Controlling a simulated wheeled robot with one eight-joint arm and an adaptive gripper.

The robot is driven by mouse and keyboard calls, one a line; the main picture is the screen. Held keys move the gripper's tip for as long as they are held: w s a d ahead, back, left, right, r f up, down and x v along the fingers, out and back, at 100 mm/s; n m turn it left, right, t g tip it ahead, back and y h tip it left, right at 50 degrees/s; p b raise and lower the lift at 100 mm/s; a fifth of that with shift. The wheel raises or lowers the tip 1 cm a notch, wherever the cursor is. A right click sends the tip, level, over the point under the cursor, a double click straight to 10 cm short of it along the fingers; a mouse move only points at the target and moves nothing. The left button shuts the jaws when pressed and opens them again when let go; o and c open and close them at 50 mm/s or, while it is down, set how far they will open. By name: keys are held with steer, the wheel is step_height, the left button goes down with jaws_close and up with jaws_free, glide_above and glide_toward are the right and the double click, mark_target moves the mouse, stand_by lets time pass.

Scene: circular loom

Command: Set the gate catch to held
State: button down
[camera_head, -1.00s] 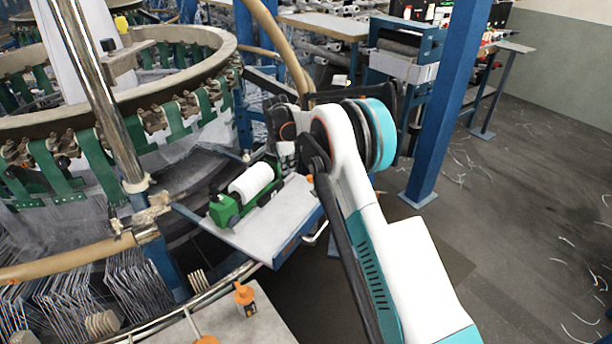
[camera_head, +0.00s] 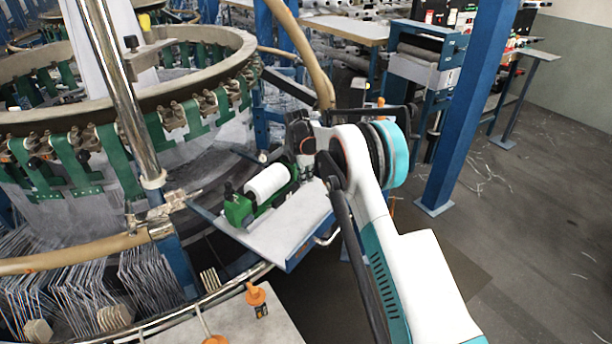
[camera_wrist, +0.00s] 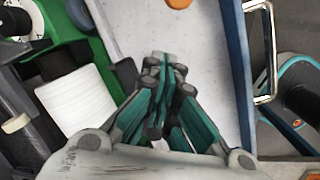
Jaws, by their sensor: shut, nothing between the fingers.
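My gripper (camera_wrist: 160,75) is shut and empty, its fingertips over the pale plate (camera_wrist: 205,60) in the wrist view. In the head view my gripper (camera_head: 304,165) hangs above the back part of this plate (camera_head: 285,230), right of the white roll. An orange knob (camera_wrist: 178,3) shows at the top edge of the wrist view, ahead of the fingertips and apart from them. I cannot tell whether it belongs to the gate catch, and no catch position can be read. Whether the fingertips touch the plate is unclear.
A white roll (camera_head: 268,181) sits in a green holder (camera_head: 238,209) left of my gripper. A metal handle (camera_wrist: 268,50) juts from the plate's right side. The loom ring (camera_head: 110,115) is at left, a blue post (camera_head: 470,110) at right. An orange-topped part (camera_head: 256,295) stands in front.

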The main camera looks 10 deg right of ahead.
steer(key=f, duration=0.2)
steer(key=f+b, duration=0.1)
steer(key=f, duration=0.1)
steer(key=d+f+b, duration=0.1)
steer(key=f, duration=0.2)
steer(key=shift+w+f, duration=0.1)
steer(key=shift+w, duration=0.3)
steer(key=d+r, duration=0.1)
steer(key=d+r+b, duration=0.1)
steer(key=shift+w+d, duration=0.2)
steer(key=shift+d, duration=0.1)
steer(key=shift+w+d+r, duration=0.1)
steer(key=shift+d+r, duration=0.2)
